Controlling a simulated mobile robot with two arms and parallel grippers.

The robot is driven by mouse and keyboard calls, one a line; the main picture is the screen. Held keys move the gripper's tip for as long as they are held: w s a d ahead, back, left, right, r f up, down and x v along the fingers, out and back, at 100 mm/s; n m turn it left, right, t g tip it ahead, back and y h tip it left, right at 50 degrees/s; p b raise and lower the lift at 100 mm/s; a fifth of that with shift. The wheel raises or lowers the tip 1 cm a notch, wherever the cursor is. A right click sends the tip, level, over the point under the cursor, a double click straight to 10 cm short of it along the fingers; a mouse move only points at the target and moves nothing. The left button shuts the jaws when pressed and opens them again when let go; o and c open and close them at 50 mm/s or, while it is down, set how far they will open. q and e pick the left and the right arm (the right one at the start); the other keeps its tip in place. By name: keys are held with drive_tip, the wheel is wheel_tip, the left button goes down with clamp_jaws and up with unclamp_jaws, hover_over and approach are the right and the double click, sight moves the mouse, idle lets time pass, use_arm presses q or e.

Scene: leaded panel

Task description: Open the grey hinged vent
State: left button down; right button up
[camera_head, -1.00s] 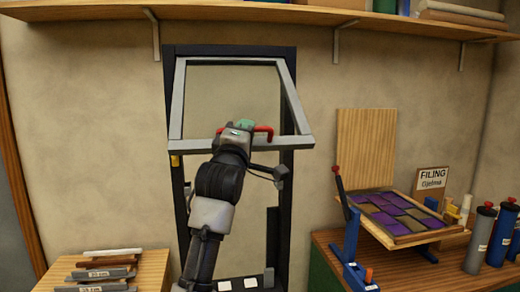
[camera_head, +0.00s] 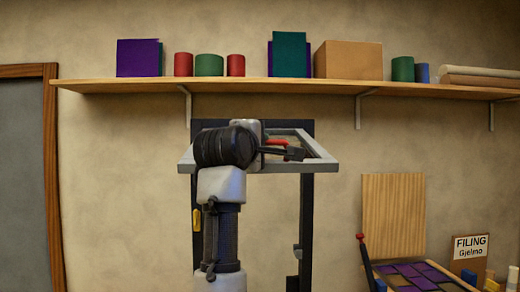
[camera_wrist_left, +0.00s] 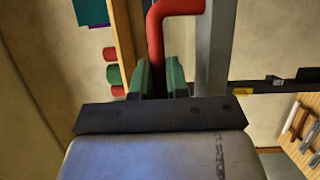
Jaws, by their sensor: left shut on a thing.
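The grey hinged vent (camera_head: 315,166) is swung out and up from its dark frame (camera_head: 306,215), its lower bar raised so that the panel looks close to level. Its red handle (camera_head: 276,142) shows just right of my left wrist. In the left wrist view the green fingers of my left gripper (camera_wrist_left: 160,78) are shut around the red handle (camera_wrist_left: 174,8), beside the vent's grey bar (camera_wrist_left: 214,45). In the head view my arm hides the fingers and part of the vent. My right gripper is not in view.
A wooden shelf (camera_head: 250,87) with books, a box (camera_head: 347,59) and cans runs above the vent. At lower right are a leaded panel (camera_head: 410,275), a "FILING" sign (camera_head: 469,246) and an upright board (camera_head: 393,215). A yellow piece (camera_head: 196,219) is on the frame's left side.

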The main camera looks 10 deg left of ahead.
use_arm(q)
drive_tip(key=shift+a, duration=0.1)
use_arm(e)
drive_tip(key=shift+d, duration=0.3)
use_arm(q)
drive_tip(key=c, duration=1.5)
unclamp_jaws()
drive_tip(key=shift+o, duration=0.4)
drive_tip(key=shift+w+f, duration=0.15)
drive_tip(key=shift+w, duration=0.3)
drive_tip(key=s+a+b, duration=0.1)
drive_tip(key=s+b, duration=0.5)
drive_tip(key=s, duration=0.5)
drive_tip(key=shift+f, duration=0.25)
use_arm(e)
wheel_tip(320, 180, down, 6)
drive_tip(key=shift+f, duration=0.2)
use_arm(q)
drive_tip(key=shift+w+f, duration=0.1)
drive_tip(key=shift+w, duration=0.05)
